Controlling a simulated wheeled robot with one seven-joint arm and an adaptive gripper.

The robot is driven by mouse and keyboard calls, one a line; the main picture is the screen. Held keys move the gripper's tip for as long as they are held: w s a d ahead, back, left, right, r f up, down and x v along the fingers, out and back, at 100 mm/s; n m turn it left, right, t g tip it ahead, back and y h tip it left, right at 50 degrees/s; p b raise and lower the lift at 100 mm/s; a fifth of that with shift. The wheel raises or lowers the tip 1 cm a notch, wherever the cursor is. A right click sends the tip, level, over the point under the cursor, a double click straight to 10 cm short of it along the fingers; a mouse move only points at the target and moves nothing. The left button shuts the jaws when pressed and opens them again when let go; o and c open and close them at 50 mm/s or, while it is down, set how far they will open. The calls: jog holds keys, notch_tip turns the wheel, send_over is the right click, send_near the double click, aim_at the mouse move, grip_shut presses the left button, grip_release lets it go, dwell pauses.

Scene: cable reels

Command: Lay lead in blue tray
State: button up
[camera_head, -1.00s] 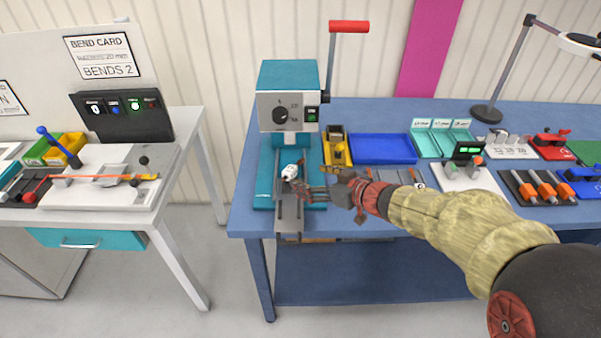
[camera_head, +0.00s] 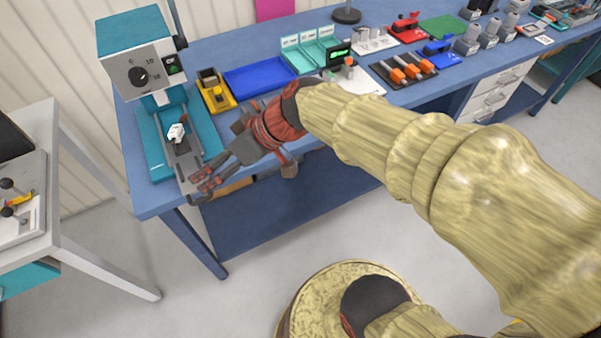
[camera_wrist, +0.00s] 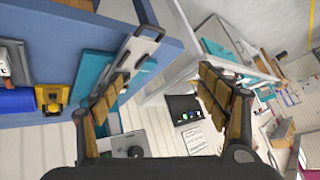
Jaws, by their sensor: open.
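The blue tray (camera_head: 260,78) lies on the blue bench, right of the teal press, and looks empty. A blue piece at the left edge of the wrist view (camera_wrist: 14,102) looks like the same tray. A small white piece (camera_head: 177,132) sits on the press's grey slide; I cannot tell if it belongs to the lead. No lead can be made out for sure. My gripper (camera_head: 203,183) is open near the front end of the slide, by the bench edge. In the wrist view its spread fingers (camera_wrist: 158,95) have nothing held between them.
The teal press (camera_head: 138,65) stands at the bench's left end. A yellow-black fixture (camera_head: 216,92) sits between press and tray. Teal bins (camera_head: 312,50) and a black block with orange handles (camera_head: 403,70) stand further right. A separate white table (camera_head: 75,215) is at left, across a floor gap.

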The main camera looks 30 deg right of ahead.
jog(key=s+d+r+m+h, duration=0.2)
jog(key=s+d+m+h, duration=0.4)
jog(key=s+d, duration=0.6)
jog(key=shift+s+d+h, duration=0.25)
jog(key=shift+d+h, duration=0.35)
jog(key=shift+d, duration=0.05)
jog(key=shift+c, duration=0.9)
